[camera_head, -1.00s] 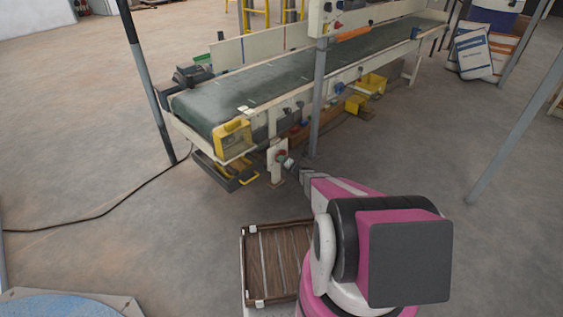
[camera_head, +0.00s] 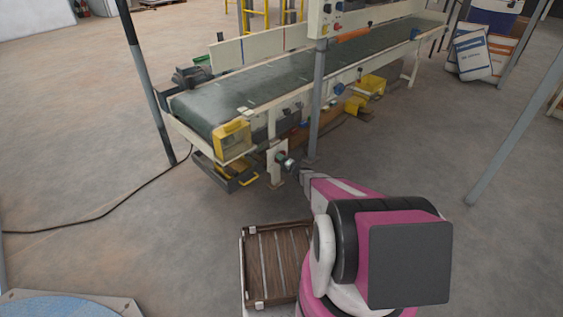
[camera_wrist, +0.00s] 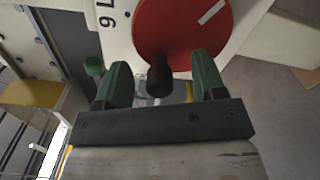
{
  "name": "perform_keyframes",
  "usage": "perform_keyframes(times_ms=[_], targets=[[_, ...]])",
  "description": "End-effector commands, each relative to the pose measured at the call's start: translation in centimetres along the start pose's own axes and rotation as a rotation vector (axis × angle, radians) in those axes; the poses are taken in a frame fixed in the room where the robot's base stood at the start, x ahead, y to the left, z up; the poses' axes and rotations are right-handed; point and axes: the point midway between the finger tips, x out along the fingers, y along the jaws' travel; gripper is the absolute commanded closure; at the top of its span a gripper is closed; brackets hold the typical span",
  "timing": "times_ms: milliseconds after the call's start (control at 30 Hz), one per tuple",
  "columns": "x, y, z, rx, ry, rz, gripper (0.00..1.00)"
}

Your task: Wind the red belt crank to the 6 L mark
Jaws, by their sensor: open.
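The red belt crank (camera_wrist: 185,28) is a round red disc with a white stripe toward its right in the wrist view. A black knob handle (camera_wrist: 159,76) stands out from its lower edge. A pale plate (camera_wrist: 118,30) behind the disc carries a rotated black "6 L" mark (camera_wrist: 106,14), left of the disc. My gripper (camera_wrist: 160,68) is open, with one green finger on each side of the knob; gaps show on both sides. In the head view the crank's plate (camera_head: 275,166) stands below the conveyor's near end, partly hidden by my gripper (camera_head: 292,164).
The conveyor (camera_head: 260,85) with its green belt runs to the back right. A grey post (camera_head: 316,110) stands close behind my gripper. A yellow box (camera_head: 232,140) sits at the belt's near end. Open floor lies right.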

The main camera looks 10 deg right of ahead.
Motion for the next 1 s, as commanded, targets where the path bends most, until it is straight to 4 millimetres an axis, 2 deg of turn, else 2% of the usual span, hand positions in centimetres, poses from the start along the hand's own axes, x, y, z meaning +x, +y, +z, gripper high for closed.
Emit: perform_keyframes(times_ms=[1000], targets=[[-5.8,0.1,0.0,0.0,0.0,0.0,0.36]])
